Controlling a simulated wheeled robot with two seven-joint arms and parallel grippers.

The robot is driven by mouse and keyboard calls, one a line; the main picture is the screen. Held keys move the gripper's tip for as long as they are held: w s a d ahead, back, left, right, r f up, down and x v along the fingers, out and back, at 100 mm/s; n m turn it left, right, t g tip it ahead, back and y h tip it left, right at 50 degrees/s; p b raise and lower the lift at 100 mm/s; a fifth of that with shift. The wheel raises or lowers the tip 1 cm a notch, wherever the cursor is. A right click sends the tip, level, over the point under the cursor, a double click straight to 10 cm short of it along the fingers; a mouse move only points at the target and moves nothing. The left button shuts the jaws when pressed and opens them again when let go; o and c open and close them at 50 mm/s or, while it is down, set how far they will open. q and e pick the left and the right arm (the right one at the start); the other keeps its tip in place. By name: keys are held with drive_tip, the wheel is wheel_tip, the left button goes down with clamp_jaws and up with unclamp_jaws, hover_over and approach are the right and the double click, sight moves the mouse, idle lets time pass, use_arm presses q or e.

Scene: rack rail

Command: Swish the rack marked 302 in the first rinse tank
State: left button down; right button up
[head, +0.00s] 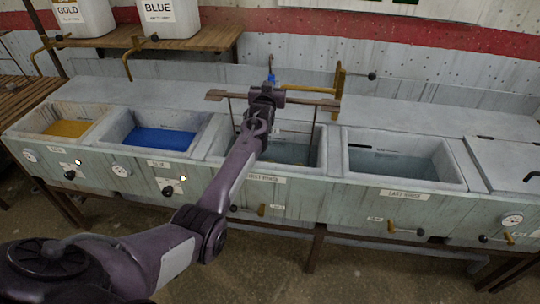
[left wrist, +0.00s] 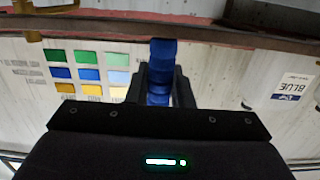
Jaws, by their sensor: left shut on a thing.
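My left gripper (head: 270,88) is over the first rinse tank (head: 300,172) and shut on the blue grip of a rack (head: 314,101). The blue grip (left wrist: 160,72) also shows between the fingers in the left wrist view. The rack's brown crossbar spans the tank from left to right, above its rim. Thin rods hang from the bar toward the tank, where dark liquid shows. My arm hides the middle of the rack and part of the tank. No number on the rack can be read. My right gripper is not in view.
A gold tank (head: 68,129) and a blue tank (head: 160,137) stand to the left. The last rinse tank (head: 405,185) is to the right, then a lidded tank (head: 510,160). A brass bracket (head: 339,90) stands behind the rack. White containers (head: 170,18) sit on a shelf.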

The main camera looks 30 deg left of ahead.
use_arm(q)
drive_tip(key=r+p, duration=0.4)
drive_tip(key=r, duration=0.1)
drive_tip(key=s+r+p, duration=0.1)
drive_tip(key=r+p, duration=0.4)
drive_tip(key=r, duration=0.1)
drive_tip(key=s+r+p, duration=0.1)
drive_tip(key=r+p, duration=0.4)
drive_tip(key=r, duration=0.1)
drive_tip(key=shift+d+r, duration=0.1)
drive_tip(key=shift+d, duration=0.2)
drive_tip(key=shift+w, duration=0.1)
